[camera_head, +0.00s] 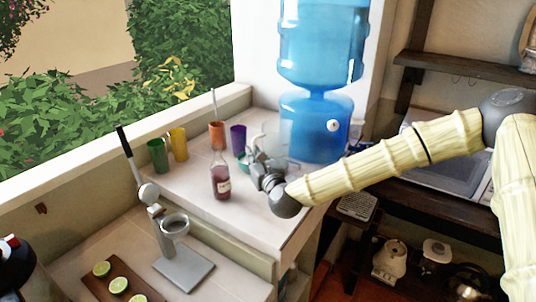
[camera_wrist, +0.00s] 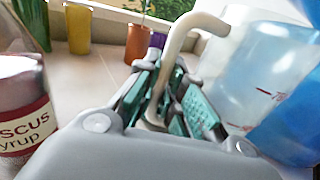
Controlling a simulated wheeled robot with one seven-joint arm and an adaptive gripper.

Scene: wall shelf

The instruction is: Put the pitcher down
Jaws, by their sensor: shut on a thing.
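The pitcher (camera_wrist: 240,75) is a clear, pale vessel with red marks on its side and a cream curved handle (camera_wrist: 188,38). My gripper (camera_wrist: 172,95) is shut on the handle, with its teal pads on both sides of it. In the head view my gripper (camera_head: 258,168) is over the white counter, and the top of the cream handle (camera_head: 257,139) shows above it. The pitcher's body is hard to make out there against the blue water dispenser (camera_head: 318,125). Its base is hidden, so I cannot tell whether it touches the counter.
A hibiscus syrup bottle (camera_head: 220,180) stands close left of my gripper. Green (camera_head: 157,155), yellow (camera_head: 178,143), orange (camera_head: 217,135) and purple (camera_head: 238,138) cups stand behind. A citrus press (camera_head: 175,230) and cut limes (camera_head: 118,285) are on the lower counter. The counter's front right is clear.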

